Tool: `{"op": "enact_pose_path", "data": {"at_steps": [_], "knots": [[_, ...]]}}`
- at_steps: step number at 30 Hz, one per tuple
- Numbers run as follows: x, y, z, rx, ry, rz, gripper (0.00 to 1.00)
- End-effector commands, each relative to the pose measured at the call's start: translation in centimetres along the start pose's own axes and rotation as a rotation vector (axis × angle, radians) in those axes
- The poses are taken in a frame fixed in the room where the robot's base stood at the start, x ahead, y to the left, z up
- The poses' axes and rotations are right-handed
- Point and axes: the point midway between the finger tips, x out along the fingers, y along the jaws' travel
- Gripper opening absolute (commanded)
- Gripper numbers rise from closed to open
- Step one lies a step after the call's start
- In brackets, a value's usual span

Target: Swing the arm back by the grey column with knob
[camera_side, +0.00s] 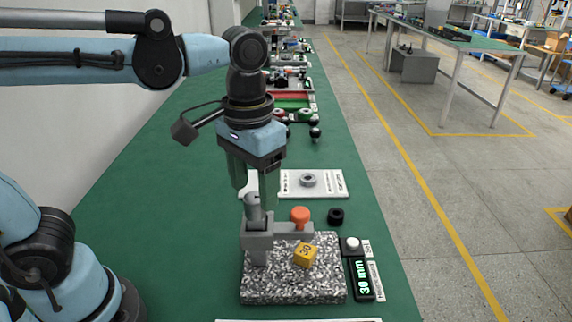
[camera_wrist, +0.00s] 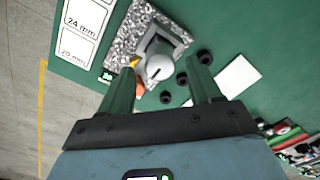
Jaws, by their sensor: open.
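The grey column with knob (camera_side: 253,212) rises at the back left of a speckled stone base (camera_side: 258,291). A grey arm (camera_side: 290,229) reaches right from it to an orange knob (camera_side: 300,214), over a yellow block marked 30 (camera_side: 305,256) on the base. My gripper (camera_side: 254,194) points down at the column top, fingers apart. In the wrist view, the column's rounded knob (camera_wrist: 160,66) shows between the open fingertips of my gripper (camera_wrist: 160,68). I cannot tell whether a finger touches it. The base (camera_wrist: 119,43) lies below; orange and yellow parts are mostly hidden.
A display reading 30 mm (camera_side: 363,281) and a white button (camera_side: 352,244) stand right of the base. A black ring (camera_side: 336,215) and a white card (camera_side: 333,185) with a grey ring (camera_side: 308,180) lie behind. Size cards (camera_wrist: 86,18) show in the wrist view.

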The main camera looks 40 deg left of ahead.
Motion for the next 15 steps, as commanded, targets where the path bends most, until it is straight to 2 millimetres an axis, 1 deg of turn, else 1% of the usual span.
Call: {"op": "enact_pose_path", "data": {"at_steps": [1, 6, 10, 15], "knots": [[0.7, 0.0, 0.0, 0.0, 0.0, 0.0, 0.63], [2.3, 0.0, 0.0, 0.0, 0.0, 0.0, 0.63], [2.9, 0.0, 0.0, 0.0, 0.0, 0.0, 0.63], [3.1, 0.0, 0.0, 0.0, 0.0, 0.0, 0.63]]}}
